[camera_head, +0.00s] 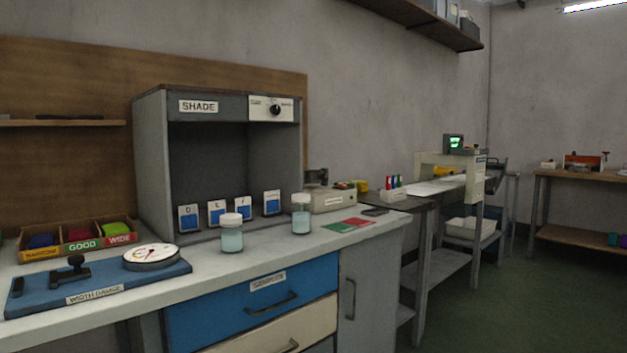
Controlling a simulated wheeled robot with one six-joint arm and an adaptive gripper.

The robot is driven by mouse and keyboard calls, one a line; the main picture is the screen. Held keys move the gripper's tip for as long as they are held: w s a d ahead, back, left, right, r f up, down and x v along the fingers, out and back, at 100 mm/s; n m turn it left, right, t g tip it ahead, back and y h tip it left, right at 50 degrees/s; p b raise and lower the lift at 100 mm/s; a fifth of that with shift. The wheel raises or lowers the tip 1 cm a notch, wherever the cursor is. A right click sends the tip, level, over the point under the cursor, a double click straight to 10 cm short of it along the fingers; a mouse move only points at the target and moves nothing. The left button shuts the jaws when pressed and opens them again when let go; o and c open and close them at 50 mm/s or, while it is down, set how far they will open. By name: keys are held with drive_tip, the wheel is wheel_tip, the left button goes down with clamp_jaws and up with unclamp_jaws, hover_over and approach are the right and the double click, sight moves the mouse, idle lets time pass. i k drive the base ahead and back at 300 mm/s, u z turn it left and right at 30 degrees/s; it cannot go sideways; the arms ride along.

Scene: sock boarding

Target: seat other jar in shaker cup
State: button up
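Two lidded jars with pale blue-green contents stand upright on the light bench top. The nearer jar (232,236) stands in front of the shade cabinet. The other jar (301,215) stands farther right, near the cabinet's right front corner. Both stand apart from each other. I cannot make out a shaker cup for certain; a small grey device (333,199) sits on the bench behind the right jar, and its top is too small to tell. My gripper is not in view.
The shade cabinet (152,165) holds several blue cards. Red and green swatches (348,225) lie at right. Drawers are below; green floor is open at right.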

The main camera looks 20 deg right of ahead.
sight(312, 176)
drive_tip(key=z, duration=0.4)
drive_tip(key=k, duration=0.45)
drive_tip(key=z, duration=1.4)
drive_tip(key=i, duration=1.4)
drive_tip(key=u, duration=1)
drive_tip(key=i, duration=0.8)
drive_tip(key=u, duration=0.85)
